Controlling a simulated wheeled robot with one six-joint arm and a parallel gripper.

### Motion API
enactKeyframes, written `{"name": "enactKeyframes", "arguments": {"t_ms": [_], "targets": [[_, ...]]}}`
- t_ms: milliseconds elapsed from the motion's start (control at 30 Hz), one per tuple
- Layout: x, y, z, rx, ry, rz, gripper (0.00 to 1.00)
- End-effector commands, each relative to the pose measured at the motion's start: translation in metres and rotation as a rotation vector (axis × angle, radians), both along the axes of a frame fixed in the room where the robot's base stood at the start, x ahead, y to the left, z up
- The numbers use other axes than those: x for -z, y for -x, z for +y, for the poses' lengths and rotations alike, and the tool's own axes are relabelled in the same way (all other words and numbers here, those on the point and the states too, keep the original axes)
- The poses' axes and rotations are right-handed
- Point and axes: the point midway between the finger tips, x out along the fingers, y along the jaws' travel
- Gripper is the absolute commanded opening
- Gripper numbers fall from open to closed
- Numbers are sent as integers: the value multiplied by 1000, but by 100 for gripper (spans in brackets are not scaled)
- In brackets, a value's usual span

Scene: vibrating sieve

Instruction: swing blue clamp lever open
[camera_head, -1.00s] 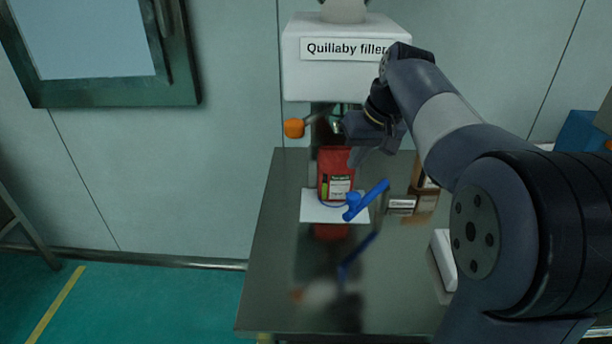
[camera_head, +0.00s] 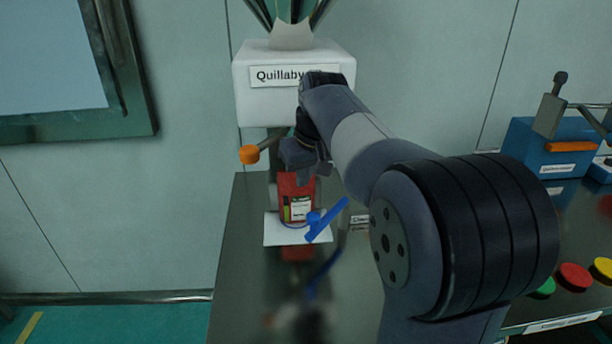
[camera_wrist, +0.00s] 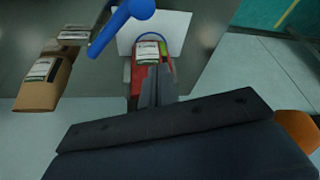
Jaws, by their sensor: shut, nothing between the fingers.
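My gripper (camera_head: 313,172) is behind and above the lever, close to the red bag's upper part, apart from the lever. In the wrist view my gripper (camera_wrist: 157,82) is shut and empty, its fingers overlapping the red bag (camera_wrist: 141,75) in the picture.
Small labelled boxes (camera_wrist: 42,82) stand beside the lever. A blue box (camera_head: 545,150) and coloured buttons (camera_head: 573,277) are at right. The table (camera_head: 240,280) is clear at front left.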

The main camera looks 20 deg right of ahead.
Motion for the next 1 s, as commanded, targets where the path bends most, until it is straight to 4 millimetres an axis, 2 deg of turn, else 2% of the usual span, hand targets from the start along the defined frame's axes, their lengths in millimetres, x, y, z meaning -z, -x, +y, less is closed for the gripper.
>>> {"name": "enactKeyframes", "arguments": {"t_ms": [33, 267, 400, 600, 1000], "targets": [[14, -3, 1, 0, 0, 4, 0], [61, -20, 4, 0, 0, 4, 0], [61, -1, 0, 2, -1, -2, 0], [61, 15, -3, 1, -1, -1, 0], [61, 19, -4, 1, 0, 0, 0]]}}
